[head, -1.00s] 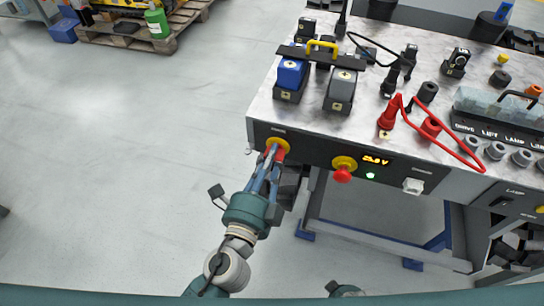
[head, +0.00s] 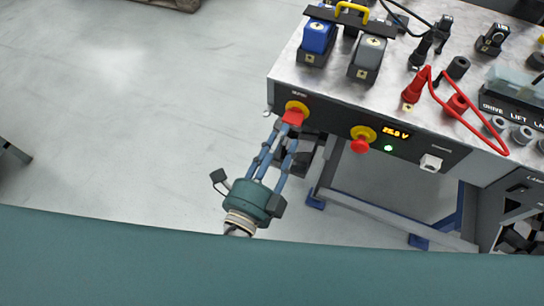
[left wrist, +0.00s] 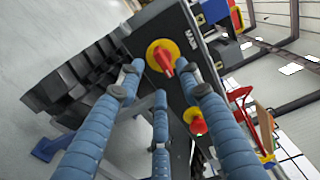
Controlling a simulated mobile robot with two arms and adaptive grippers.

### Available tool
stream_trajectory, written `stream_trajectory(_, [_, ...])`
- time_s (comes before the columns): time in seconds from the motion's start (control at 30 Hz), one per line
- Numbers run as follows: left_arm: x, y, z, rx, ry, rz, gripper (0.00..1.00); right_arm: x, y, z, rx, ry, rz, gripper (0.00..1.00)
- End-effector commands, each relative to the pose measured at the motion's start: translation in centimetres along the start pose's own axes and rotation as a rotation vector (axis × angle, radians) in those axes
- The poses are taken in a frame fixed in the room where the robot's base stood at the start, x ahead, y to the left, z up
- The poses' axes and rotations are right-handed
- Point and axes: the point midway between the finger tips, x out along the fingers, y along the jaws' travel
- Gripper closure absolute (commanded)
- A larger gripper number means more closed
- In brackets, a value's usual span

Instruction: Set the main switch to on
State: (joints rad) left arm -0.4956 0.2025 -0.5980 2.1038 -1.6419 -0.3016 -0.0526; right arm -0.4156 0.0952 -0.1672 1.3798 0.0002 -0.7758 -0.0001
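The main switch (head: 292,116) is a red handle on a yellow disc at the left end of the bench's dark front panel. It also shows in the left wrist view (left wrist: 163,58), with its handle slanting across the disc. My left gripper (head: 285,135) is just in front of and below the switch. Its blue fingers are spread apart with nothing between them, and in the left wrist view the fingertips (left wrist: 161,76) stand around the switch without visibly gripping it. My right gripper is not in view.
To the right on the panel are a red mushroom button on a yellow disc (head: 361,139), a lit display (head: 396,133), a green light (head: 388,148) and a white socket (head: 431,162). Blue and grey blocks and red cables stand on the bench top (head: 376,95).

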Motion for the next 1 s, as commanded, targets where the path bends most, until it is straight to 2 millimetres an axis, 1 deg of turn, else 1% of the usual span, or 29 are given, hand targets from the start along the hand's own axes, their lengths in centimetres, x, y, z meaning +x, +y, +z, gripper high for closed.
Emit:
stream_trajectory(0.03, [-1.2, 0.1, -0.1, 0.005, 0.005, 0.004, 0.65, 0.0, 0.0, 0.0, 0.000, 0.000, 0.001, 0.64])
stream_trajectory(0.13, [-3.1, 0.1, -0.1, 0.005, 0.006, 0.003, 0.65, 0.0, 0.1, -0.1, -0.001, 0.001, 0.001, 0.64])
stream_trajectory(0.2, [-4.2, 0.0, -0.1, 0.003, 0.005, 0.000, 0.65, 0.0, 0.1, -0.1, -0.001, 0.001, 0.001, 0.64])
stream_trajectory(0.33, [-5.5, 0.0, -0.1, 0.002, 0.003, 0.000, 0.65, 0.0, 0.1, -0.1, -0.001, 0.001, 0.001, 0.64])
stream_trajectory(0.5, [-6.0, 0.0, 0.0, -0.001, 0.001, -0.002, 0.65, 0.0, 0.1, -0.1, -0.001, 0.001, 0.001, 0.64])
stream_trajectory(1.0, [-5.9, 0.1, 0.1, -0.002, -0.001, 0.000, 0.65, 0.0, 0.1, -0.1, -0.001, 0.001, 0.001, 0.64])
